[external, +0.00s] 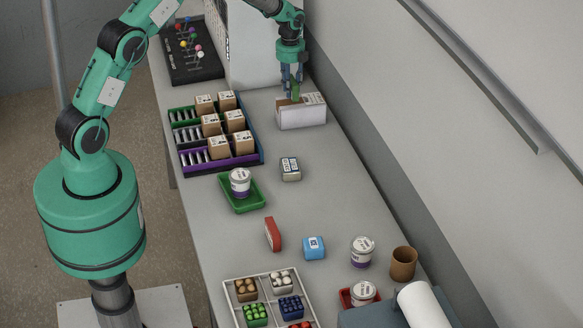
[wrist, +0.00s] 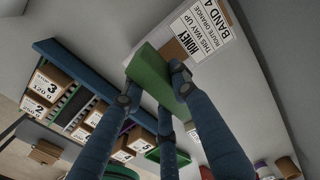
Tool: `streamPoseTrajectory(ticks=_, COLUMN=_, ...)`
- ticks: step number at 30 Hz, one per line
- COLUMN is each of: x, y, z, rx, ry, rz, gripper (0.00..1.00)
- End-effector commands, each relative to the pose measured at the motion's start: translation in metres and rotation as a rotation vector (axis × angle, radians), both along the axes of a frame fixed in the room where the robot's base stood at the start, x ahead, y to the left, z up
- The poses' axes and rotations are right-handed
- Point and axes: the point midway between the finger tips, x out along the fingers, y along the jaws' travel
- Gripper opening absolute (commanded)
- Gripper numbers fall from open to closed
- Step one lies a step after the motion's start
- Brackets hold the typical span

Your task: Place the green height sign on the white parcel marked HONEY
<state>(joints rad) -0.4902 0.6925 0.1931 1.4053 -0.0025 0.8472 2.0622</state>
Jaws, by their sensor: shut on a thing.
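The white parcel marked HONEY (external: 303,117) stands at the back right of the bench, with a brown part on its top. In the wrist view its label (wrist: 200,32) reads HONEY, THIS WAY UP, BAND 4. My gripper (external: 293,90) is right above the parcel, shut on the green height sign (external: 296,92). The sign also shows in the wrist view as a plain green block (wrist: 152,73) between my fingers, overlapping the parcel in the picture. Its lower edge is at the parcel's top; I cannot tell whether they touch.
A rack (external: 262,158) of small brown boxes stands left of the parcel. Behind are a white cabinet (external: 250,50) and a black board with coloured knobs (external: 180,65). The wall is close on the right. A small labelled box (external: 290,169) lies nearer, with clear bench around it.

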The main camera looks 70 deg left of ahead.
Motion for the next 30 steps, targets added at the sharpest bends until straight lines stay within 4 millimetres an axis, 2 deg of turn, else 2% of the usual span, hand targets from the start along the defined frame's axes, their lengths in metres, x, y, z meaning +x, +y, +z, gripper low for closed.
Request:
streamPoseTrajectory(ticks=6, x=0.000, y=0.000, z=-0.022, rx=-0.001, ry=0.001, rz=0.000, gripper=0.02)
streamPoseTrajectory(ticks=20, x=0.000, y=0.000, z=-0.027, rx=0.000, ry=0.000, rz=0.000, gripper=0.02)
streamPoseTrajectory(ticks=21, x=0.000, y=0.000, z=-0.027, rx=0.000, ry=0.000, rz=0.000, gripper=0.31)
streamPoseTrajectory(ticks=23, x=0.000, y=0.000, z=-0.027, rx=0.000, ry=0.000, rz=0.000, gripper=0.43)
streamPoseTrajectory(ticks=24, x=0.000, y=0.000, z=-0.027, rx=0.000, ry=0.000, rz=0.000, gripper=0.46)
streamPoseTrajectory(ticks=30, x=0.000, y=0.000, z=-0.027, rx=0.000, ry=0.000, rz=0.000, gripper=0.46)
